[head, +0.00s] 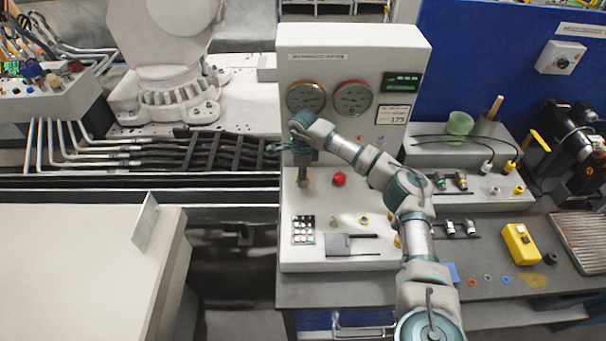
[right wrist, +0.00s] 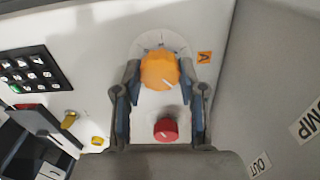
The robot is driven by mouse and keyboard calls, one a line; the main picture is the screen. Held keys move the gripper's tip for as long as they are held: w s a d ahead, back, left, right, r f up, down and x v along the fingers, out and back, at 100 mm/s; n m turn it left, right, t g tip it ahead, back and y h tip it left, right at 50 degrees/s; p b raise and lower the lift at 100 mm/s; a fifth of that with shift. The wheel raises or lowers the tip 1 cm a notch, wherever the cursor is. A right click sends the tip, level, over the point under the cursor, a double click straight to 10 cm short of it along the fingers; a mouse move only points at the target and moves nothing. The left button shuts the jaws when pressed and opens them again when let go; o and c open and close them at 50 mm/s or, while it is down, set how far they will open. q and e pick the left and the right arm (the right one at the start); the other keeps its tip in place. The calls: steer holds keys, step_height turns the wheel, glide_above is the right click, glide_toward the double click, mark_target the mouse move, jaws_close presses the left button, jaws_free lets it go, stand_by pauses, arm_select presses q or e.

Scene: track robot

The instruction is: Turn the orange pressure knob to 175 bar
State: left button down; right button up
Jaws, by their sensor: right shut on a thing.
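The orange knob (right wrist: 158,70) sits on a white dial plate with tick marks on the panel. Its white pointer line points to the lower right in the right wrist view. My right gripper (right wrist: 160,72) has one finger on each side of the knob and is shut on it. In the head view my right gripper (head: 303,180) reaches down to the left part of the panel and mostly hides the knob. The small card (head: 397,115) on the panel shows a number that looks like 175. My left gripper is not in view.
A red button (right wrist: 166,130) is just below the knob, between my fingers; it also shows in the head view (head: 340,179). A keypad (head: 303,230) is lower left. Two round gauges (head: 352,98) and a green display (head: 401,82) are above; their readings are too small to tell.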

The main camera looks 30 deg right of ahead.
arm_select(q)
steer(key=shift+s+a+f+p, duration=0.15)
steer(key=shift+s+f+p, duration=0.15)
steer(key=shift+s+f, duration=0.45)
arm_select(e)
steer(key=shift+w+r+n, duration=0.1)
steer(key=shift+r+n, duration=0.05)
steer(key=shift+n, duration=1.15)
steer(key=o, duration=1.1)
steer(key=shift+d, duration=0.1)
steer(key=shift+o, duration=0.2)
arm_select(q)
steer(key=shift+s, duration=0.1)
arm_select(e)
step_height(320, 180, up, 12)
steer(key=shift+f, duration=0.2)
steer(key=shift+w+d, duration=0.1)
